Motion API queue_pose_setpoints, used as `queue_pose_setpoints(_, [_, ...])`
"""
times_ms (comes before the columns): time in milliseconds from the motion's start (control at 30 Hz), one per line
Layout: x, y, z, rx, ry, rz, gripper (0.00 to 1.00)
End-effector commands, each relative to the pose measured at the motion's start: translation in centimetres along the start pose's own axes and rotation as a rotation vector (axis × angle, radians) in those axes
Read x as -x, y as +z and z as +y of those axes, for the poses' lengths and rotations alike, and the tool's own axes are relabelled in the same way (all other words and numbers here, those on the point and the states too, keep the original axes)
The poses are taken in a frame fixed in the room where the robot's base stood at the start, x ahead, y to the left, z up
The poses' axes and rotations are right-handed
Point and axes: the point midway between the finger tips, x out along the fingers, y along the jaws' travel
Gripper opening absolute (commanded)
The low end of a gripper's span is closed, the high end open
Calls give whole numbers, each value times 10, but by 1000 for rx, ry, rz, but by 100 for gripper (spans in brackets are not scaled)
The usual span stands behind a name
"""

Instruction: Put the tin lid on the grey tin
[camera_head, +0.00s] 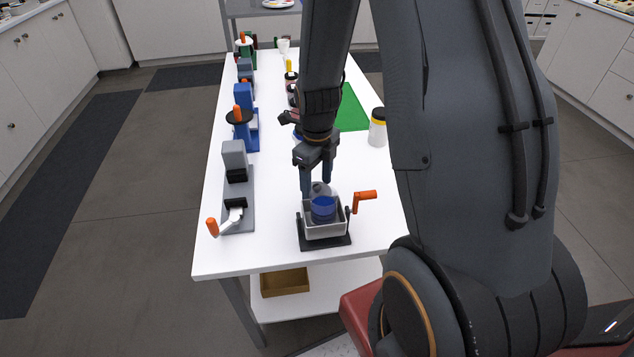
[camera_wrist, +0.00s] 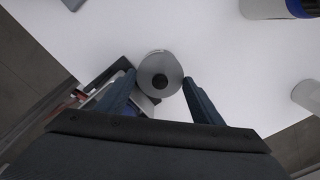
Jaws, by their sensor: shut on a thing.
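In the head view, my gripper (camera_head: 316,187) points down just behind and above a crank device, and the lid shows as a grey shape (camera_head: 318,187) by the fingers. A greyish container with a blue band (camera_wrist: 264,8) is cut off at the top right of the wrist view. I cannot tell whether it is the grey tin. My arm hides part of the table.
A grey device (camera_head: 236,160) and blue devices (camera_head: 243,115) line the table's left side. A white jar with a yellow band (camera_head: 378,130) stands right, near a green mat (camera_head: 351,110). The table's front left (camera_head: 235,255) is clear.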

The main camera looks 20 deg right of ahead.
Motion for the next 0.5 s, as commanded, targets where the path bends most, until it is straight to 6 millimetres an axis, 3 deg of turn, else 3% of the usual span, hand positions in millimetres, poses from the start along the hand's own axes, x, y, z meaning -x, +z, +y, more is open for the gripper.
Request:
queue_pose_setpoints(300, [-4, 0, 0, 0, 0, 0, 39])
queue_pose_setpoints(333, [-4, 0, 0, 0, 0, 0, 64])
queue_pose_setpoints(433, [-4, 0, 0, 0, 0, 0, 81])
queue_pose_setpoints(500, [-4, 0, 0, 0, 1, 1, 82])
